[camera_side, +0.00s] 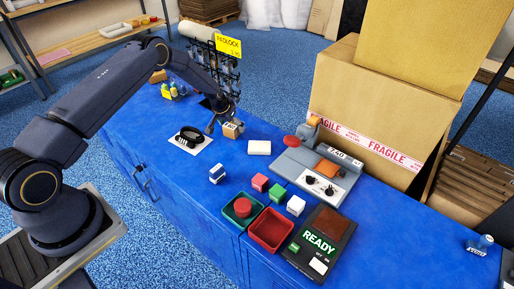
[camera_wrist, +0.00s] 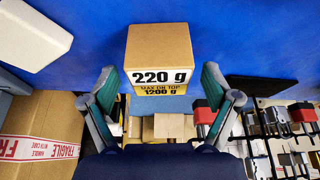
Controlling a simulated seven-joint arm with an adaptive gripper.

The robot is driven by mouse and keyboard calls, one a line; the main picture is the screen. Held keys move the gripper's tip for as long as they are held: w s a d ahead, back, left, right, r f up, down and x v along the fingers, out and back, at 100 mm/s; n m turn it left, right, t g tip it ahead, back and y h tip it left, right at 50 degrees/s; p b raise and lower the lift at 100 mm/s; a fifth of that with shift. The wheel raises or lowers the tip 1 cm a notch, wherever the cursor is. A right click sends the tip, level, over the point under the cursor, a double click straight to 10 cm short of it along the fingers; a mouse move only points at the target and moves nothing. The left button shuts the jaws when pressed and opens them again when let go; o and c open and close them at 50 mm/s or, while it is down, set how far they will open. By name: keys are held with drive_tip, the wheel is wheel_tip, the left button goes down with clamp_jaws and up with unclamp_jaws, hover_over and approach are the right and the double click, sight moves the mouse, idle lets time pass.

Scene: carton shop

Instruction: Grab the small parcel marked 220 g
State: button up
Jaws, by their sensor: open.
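The small parcel is a brown box marked "220 g" and "MAX ON TOP 1200 g" in the wrist view (camera_wrist: 156,42). In the side view the parcel (camera_side: 234,131) stands on the blue bench, just below my gripper (camera_side: 219,121). In the wrist view my gripper (camera_wrist: 160,76) is open, with one finger on each side of the parcel's lower part in the picture. The parcel lies mostly beyond the fingertips, with a gap on both sides. Neither finger visibly touches it.
A white block (camera_side: 259,147) lies right of the parcel, and a black ring (camera_side: 190,136) on a white card lies left. A padlock rack (camera_side: 222,72) stands close behind. A grey machine (camera_side: 318,172), small cubes, a red tray (camera_side: 256,241) and large cartons (camera_side: 375,120) are to the right.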

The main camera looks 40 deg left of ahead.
drive_tip(key=shift+w+f, duration=0.1)
drive_tip(key=shift+f, duration=0.2)
drive_tip(key=c, duration=1.4)
drive_tip(key=shift+r, duration=0.15)
